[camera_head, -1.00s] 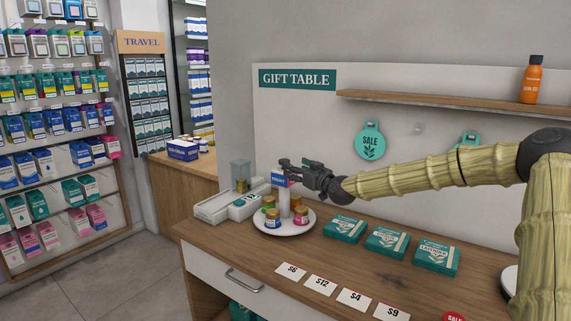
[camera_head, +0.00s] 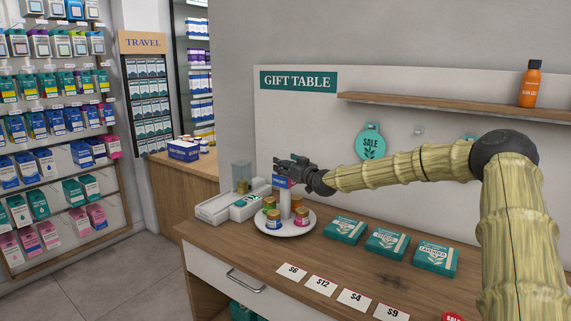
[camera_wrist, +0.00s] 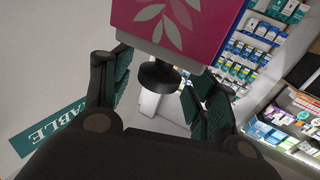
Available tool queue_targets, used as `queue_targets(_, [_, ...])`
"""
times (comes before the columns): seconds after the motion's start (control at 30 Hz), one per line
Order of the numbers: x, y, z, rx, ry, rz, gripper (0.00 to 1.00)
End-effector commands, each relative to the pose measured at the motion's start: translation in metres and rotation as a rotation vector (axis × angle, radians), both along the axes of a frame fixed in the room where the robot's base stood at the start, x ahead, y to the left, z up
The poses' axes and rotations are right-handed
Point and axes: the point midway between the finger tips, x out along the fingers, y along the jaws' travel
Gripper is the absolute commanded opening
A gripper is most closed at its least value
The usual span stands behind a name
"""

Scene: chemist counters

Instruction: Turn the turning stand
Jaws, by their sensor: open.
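The turning stand (camera_head: 267,226) is a round white tray with a central white post, on the left part of the wooden counter. Several small jars with gold lids, such as a pink one (camera_head: 302,217) and a blue one (camera_head: 273,221), stand on it. A small sign, blue and red from this side, tops the post. My gripper (camera_head: 277,170) is at the post's top, beside the sign. In the wrist view my open gripper (camera_wrist: 160,95) has a pink sign face with a pale leaf (camera_wrist: 175,22) just beyond its fingers, above a dark round knob (camera_wrist: 159,74). Contact cannot be told.
White boxes (camera_head: 217,208) and a clear container (camera_head: 241,173) stand close left of the stand. Teal boxes (camera_head: 386,243) and price cards (camera_head: 320,285) lie to the right. A shelf (camera_head: 430,106) with an orange bottle (camera_head: 530,84) is on the wall behind.

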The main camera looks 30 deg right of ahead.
Motion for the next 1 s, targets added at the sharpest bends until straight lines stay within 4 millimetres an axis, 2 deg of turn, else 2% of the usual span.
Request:
queue_targets(0.2, [0.0086, -0.0022, -0.0022, 0.003, 0.002, -0.001, 0.58])
queue_targets(0.53, [0.0098, -0.0014, -0.0014, 0.003, 0.001, 0.0, 0.58])
queue_targets(0.83, [0.0097, -0.0022, -0.0019, 0.004, 0.001, 0.0, 0.04])
queue_targets(0.87, [0.0096, -0.0022, -0.002, 0.004, 0.001, 0.0, 0.0])
queue_targets(1.0, [0.0099, -0.0018, -0.0022, 0.004, 0.001, -0.001, 0.0])
